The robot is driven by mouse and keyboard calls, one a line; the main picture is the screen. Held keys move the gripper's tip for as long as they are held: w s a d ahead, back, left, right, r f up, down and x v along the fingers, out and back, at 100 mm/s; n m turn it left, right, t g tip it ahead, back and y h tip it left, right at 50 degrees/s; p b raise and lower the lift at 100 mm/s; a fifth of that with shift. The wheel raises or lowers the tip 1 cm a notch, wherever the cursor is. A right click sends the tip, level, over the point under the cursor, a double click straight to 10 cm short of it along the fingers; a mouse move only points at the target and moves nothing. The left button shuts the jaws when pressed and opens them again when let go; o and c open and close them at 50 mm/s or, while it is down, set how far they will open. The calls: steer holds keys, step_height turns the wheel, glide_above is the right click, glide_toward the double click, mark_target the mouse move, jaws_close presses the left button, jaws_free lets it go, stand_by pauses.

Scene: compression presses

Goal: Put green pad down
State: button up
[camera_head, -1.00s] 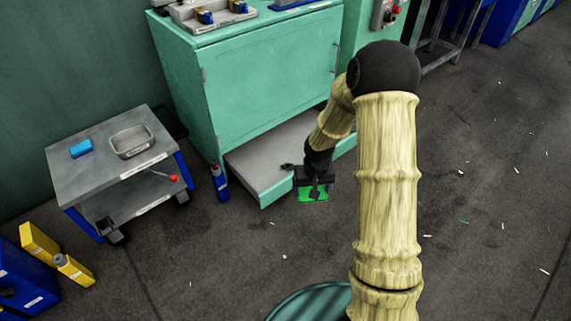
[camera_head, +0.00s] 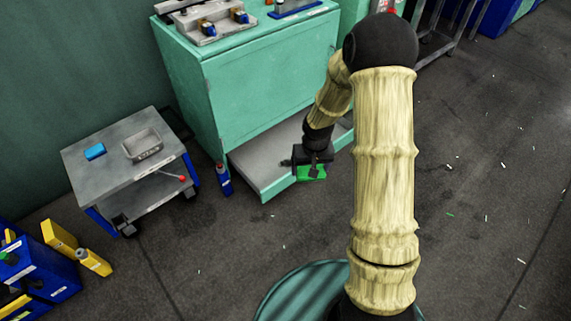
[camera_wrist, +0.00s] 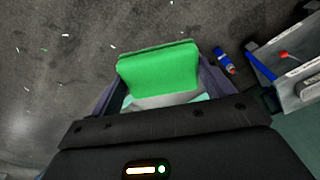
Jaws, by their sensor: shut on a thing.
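The green pad (camera_head: 312,173) is held between the fingers of my gripper (camera_head: 310,166). In the wrist view the green pad (camera_wrist: 160,68) sits between the two dark fingers, with its broad face toward the camera. My gripper is shut on it, in front of the pulled-out tray (camera_head: 255,176) at the base of the green cabinet. In the head view the pad appears over the tray's front edge; I cannot tell its exact height above the tray or floor. Part of the pad is hidden by the gripper.
A grey cart (camera_head: 118,176) with a blue block (camera_head: 95,151) and a metal tray (camera_head: 143,143) stands at left. A blue bottle (camera_head: 223,179) stands beside the drawer-like tray. Yellow containers (camera_head: 60,237) are at lower left. The floor at right is clear except for scraps.

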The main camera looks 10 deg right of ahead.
steer(key=shift+p, duration=0.45)
steer(key=shift+s+a+p, duration=0.1)
steer(key=shift+a+p, duration=0.1)
steer(key=shift+p, duration=0.45)
steer(key=p, duration=0.1)
steer(key=f+p, duration=0.1)
steer(key=p, duration=0.1)
steer(key=shift+s+a, duration=0.15)
steer(key=shift+a, duration=0.1)
steer(key=s+d+f+p, duration=0.1)
steer(key=s+f+p, duration=0.4)
steer(key=p, duration=0.7)
steer(key=shift+s+f+p, duration=0.35)
steer(key=shift+s+p, duration=0.05)
